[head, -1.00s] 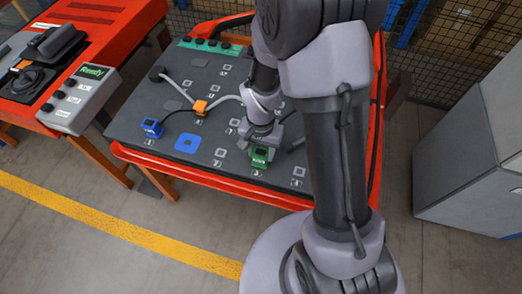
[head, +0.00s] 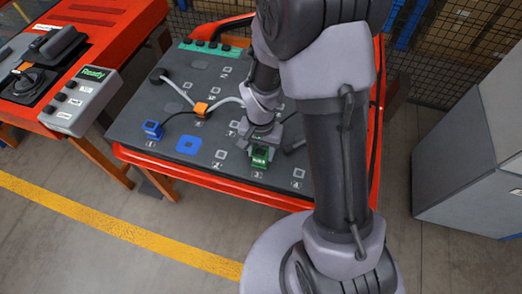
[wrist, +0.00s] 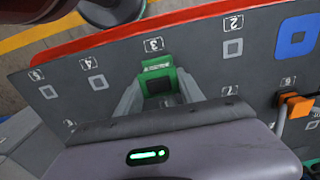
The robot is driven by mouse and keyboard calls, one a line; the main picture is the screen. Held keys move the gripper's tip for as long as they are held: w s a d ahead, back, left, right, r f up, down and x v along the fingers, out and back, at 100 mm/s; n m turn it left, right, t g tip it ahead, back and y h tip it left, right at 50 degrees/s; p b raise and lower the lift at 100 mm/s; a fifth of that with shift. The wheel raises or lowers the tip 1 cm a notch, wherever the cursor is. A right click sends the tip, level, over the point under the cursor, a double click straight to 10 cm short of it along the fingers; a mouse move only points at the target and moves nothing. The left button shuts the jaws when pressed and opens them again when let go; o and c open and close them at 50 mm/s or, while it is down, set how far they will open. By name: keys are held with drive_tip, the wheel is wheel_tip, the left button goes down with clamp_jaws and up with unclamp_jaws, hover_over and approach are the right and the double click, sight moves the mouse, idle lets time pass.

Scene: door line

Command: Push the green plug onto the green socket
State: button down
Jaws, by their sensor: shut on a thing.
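The green block (head: 260,157) is at the label 3 spot near the board's front edge. It also shows in the wrist view (wrist: 157,72), with a dark middle and a lettered edge. I take it for the green plug. My gripper (head: 263,143) is over it from behind. In the wrist view my gripper (wrist: 157,97) has a grey finger on each side of the block and is shut on it. I cannot make out a separate green socket; the block and my gripper cover that spot. I cannot tell how far the block is seated.
A blue plug (head: 153,130) stands at label 1, left of a blue square (head: 188,144). An orange block (head: 201,108) has grey cables. Grey square outlines dot the board (head: 130,122), which has a red rim. A "Ready" box (head: 84,100) stands left; a grey cabinet (head: 470,150) stands right.

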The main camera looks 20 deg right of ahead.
sight(261, 150)
wheel_tip(261, 150, up, 7)
drive_tip(key=p, duration=0.4)
drive_tip(key=shift+f, duration=0.2)
drive_tip(key=shift+f, duration=0.1)
